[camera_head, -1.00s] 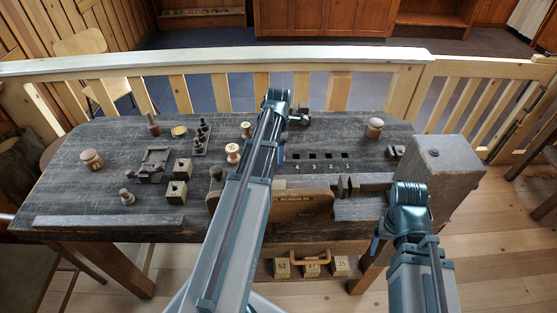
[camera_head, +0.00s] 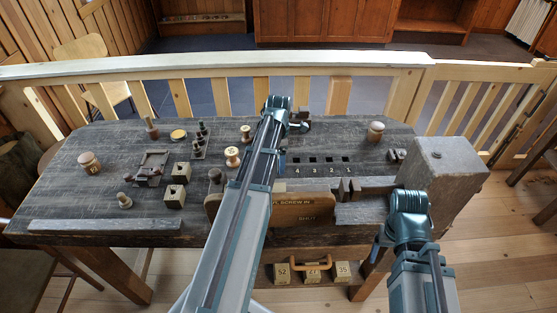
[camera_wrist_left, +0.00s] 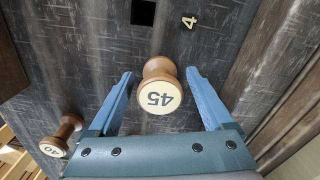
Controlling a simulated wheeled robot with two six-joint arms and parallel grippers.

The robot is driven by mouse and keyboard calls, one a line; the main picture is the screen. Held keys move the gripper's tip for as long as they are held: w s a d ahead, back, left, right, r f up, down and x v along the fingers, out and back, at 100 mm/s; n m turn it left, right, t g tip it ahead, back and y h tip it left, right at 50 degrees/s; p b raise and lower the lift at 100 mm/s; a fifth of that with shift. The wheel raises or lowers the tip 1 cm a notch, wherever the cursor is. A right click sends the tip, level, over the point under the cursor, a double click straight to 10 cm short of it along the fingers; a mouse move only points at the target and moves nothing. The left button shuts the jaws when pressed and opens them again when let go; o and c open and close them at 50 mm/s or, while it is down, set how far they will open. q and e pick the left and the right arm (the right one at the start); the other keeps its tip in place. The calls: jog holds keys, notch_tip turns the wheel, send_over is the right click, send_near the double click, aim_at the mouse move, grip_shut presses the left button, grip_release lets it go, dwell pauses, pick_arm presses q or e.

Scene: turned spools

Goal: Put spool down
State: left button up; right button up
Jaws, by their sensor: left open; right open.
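The spool marked 45 (camera_wrist_left: 158,95) is pale-ended turned wood, seen end-on in the left wrist view. My left gripper (camera_wrist_left: 160,74) is open, with one finger on each side of this spool and a visible gap on both sides. The spool stands close to a dark square hole (camera_wrist_left: 143,12) labelled 4; I cannot tell whether its base touches the board. In the head view my left arm hides this spool. My right gripper (camera_head: 379,246) is open, low in front of the table at the right, away from the spools.
A spool marked 40 (camera_wrist_left: 61,134) stands left of the gripper; several other spools and wooden blocks (camera_head: 174,194) sit on the table's left. A row of numbered holes (camera_head: 329,160) lies right of my left arm. A large grey block (camera_head: 447,170) stands at the right end.

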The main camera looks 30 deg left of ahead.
pick_arm(q)
jog(key=shift+r, duration=0.1)
notch_tip(320, 180, up, 12)
jog(key=p, duration=1.2)
